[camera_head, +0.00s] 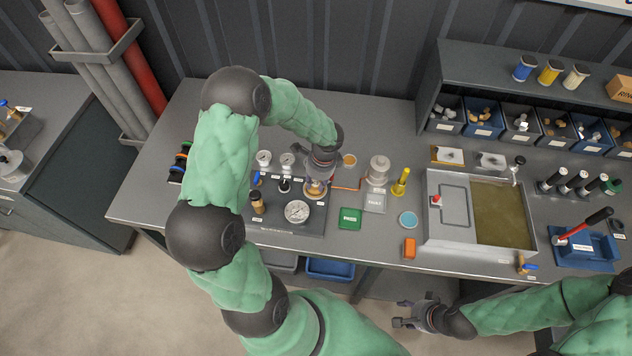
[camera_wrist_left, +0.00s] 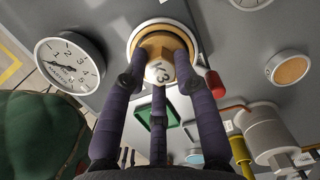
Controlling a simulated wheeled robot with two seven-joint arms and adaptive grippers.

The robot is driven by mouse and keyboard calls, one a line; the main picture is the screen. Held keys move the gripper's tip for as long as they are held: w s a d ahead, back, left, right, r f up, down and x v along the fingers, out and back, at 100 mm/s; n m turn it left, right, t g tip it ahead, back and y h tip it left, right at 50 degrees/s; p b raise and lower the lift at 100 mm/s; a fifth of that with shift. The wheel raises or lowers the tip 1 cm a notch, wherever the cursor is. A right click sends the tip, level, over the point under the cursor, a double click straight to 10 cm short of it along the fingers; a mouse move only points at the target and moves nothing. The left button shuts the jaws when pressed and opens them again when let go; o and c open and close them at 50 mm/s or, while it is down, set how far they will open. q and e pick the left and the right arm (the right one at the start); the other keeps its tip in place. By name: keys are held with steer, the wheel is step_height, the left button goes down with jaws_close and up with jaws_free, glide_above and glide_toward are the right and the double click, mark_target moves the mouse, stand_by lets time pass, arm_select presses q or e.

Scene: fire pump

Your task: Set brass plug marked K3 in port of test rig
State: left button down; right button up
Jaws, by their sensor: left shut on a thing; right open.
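The brass plug with a white face marked K3 (camera_wrist_left: 158,73) is between the fingers of my left gripper (camera_wrist_left: 160,85), which is shut on it. The plug stands at a round brass port with a pale rim (camera_wrist_left: 139,31) on the grey test rig. I cannot tell whether it is seated or only against the port. In the head view my left gripper (camera_head: 317,175) is over the right part of the test rig (camera_head: 268,232), and its fingers largely hide the plug. My right gripper (camera_head: 408,315) is open and empty in front of the bench.
A large dial gauge (camera_head: 297,211) stands on the rig just left of the port. A sink-like tray (camera_head: 430,235) lies further right.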

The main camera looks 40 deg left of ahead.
arm_select(q)
steer(key=shift+f, duration=0.15)
steer(key=c, duration=1.4)
jaws_free()
steer(key=shift+f, duration=0.1)
steer(key=o, duration=0.4)
steer(key=shift+o, duration=0.2)
steer(key=shift+r, duration=0.25)
step_height(320, 180, up, 12)
steer(key=d+p, duration=0.1)
steer(key=shift+w+d, duration=0.3)
steer(key=shift+w, duration=0.1)
steer(key=shift+f, duration=0.15)
